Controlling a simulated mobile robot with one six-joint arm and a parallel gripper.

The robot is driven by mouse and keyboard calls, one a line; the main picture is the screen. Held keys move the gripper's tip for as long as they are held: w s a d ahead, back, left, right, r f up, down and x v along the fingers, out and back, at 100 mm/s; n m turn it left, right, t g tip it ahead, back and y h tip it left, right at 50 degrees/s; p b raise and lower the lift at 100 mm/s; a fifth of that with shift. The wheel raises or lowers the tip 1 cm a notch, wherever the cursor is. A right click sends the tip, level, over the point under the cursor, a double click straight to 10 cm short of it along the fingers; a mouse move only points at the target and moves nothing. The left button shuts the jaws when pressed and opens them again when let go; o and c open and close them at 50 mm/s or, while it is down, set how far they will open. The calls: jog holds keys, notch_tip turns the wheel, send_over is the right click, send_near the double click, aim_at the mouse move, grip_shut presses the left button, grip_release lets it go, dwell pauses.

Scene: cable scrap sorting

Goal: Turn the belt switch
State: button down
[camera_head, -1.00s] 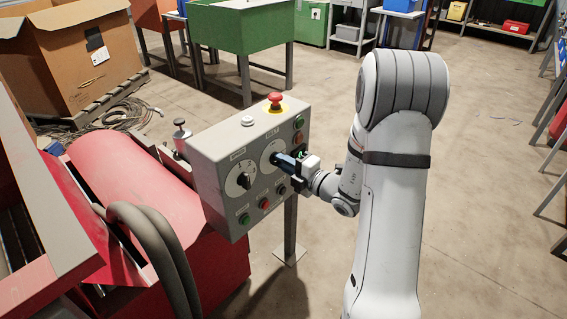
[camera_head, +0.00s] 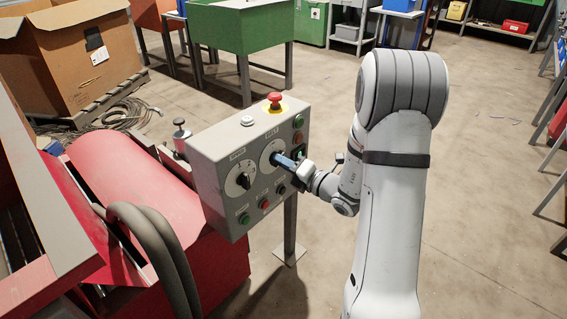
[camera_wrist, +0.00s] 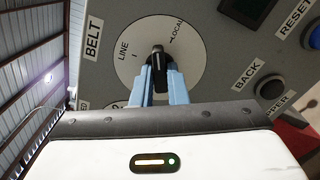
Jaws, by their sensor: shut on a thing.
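The belt switch is a black knob (camera_wrist: 158,60) on a round pale dial (camera_wrist: 185,55) in the wrist view, with a BELT label at its left. The dial reads LINE and LOCAL, and the knob's upper end points between these words. My gripper (camera_wrist: 160,82) is shut on the knob, with one blue finger on each side of it. In the head view my gripper (camera_head: 286,161) is against the right-hand dial (camera_head: 271,152) of the grey control box (camera_head: 215,165). There the fingers hide most of the knob.
A second black knob (camera_head: 243,180) is at the left of the panel. A red emergency button (camera_head: 275,98) sits on top. Green and red buttons (camera_head: 264,202) line the lower edge. Red machinery (camera_head: 150,205) and thick hoses (camera_head: 150,235) stand left of the box. Open floor (camera_head: 490,200) is at the right.

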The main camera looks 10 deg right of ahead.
jog(key=shift+f+n+b, duration=0.15)
jog(key=shift+n+b, duration=2.9)
jog(key=shift+n, duration=3.15)
jog(key=c, duration=1.4)
grip_release()
jog(key=shift+c, duration=0.2)
jog(key=p+v, duration=0.2)
jog(key=v, duration=0.6)
